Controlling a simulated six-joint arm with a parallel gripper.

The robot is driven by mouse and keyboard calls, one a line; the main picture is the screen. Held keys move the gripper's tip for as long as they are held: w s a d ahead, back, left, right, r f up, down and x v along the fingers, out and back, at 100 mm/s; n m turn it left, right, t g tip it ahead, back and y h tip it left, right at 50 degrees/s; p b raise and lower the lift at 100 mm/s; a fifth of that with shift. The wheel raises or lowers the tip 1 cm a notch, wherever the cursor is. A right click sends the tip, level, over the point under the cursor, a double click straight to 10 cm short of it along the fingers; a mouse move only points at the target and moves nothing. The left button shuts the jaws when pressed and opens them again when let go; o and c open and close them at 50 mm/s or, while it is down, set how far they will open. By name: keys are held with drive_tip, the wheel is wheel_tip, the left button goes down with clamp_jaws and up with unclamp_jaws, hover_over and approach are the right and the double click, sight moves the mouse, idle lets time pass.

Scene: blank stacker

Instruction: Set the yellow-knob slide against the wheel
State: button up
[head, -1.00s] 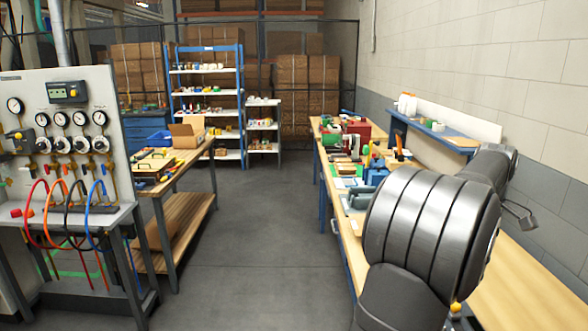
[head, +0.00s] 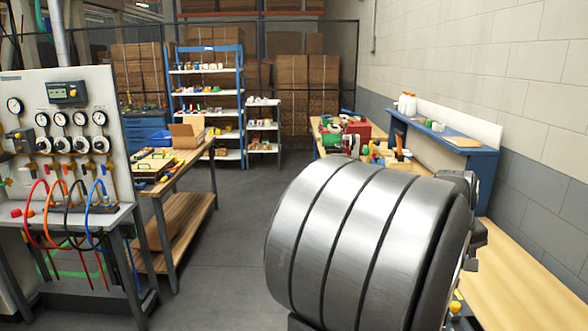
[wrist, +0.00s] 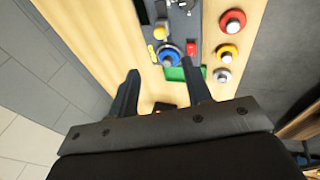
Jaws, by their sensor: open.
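In the wrist view my gripper (wrist: 162,84) is open, with nothing between its two dark fingers. Beyond the fingertips is a dark grey fixture (wrist: 182,22) on the wooden bench. A round blue wheel (wrist: 168,54) with a pale centre sits on it. A yellow knob (wrist: 160,32) is just beyond the wheel in the picture; the slide under it is too small to make out. Whether the knob's part touches the wheel I cannot tell.
A red block (wrist: 192,48) and green strip (wrist: 185,74) lie near the wheel. Bare bench (head: 520,270) shows at the right.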

sight(452, 307)
drive_tip(key=shift+s+a, duration=0.1)
drive_tip(key=shift+a, duration=0.1)
clamp_jaws()
drive_tip(key=s+d+f+m+t+y, duration=0.2)
drive_tip(key=s+d+f+m+t, duration=0.3)
drive_tip(key=s+d+f+m, duration=0.55)
drive_tip(key=shift+m, duration=0.85)
drive_tip(key=w+f, duration=0.1)
drive_tip(key=w, duration=0.1)
drive_tip(key=w+f, duration=0.2)
drive_tip(key=w, duration=0.1)
drive_tip(key=w+a+f, duration=0.1)
drive_tip(key=w+f, duration=0.1)
drive_tip(key=w, duration=0.1)
drive_tip(key=shift+f, duration=0.2)
drive_tip(key=shift+w+a+r, duration=0.1)
drive_tip(key=shift+w+a, duration=0.25)
drive_tip(key=shift+w, duration=0.2)
drive_tip(key=shift+w+a+r, duration=0.1)
drive_tip(key=shift+w+a, duration=0.2)
drive_tip(key=shift+w, duration=0.2)
drive_tip(key=shift+w+a, duration=0.25)
drive_tip(key=shift+w, duration=0.3)
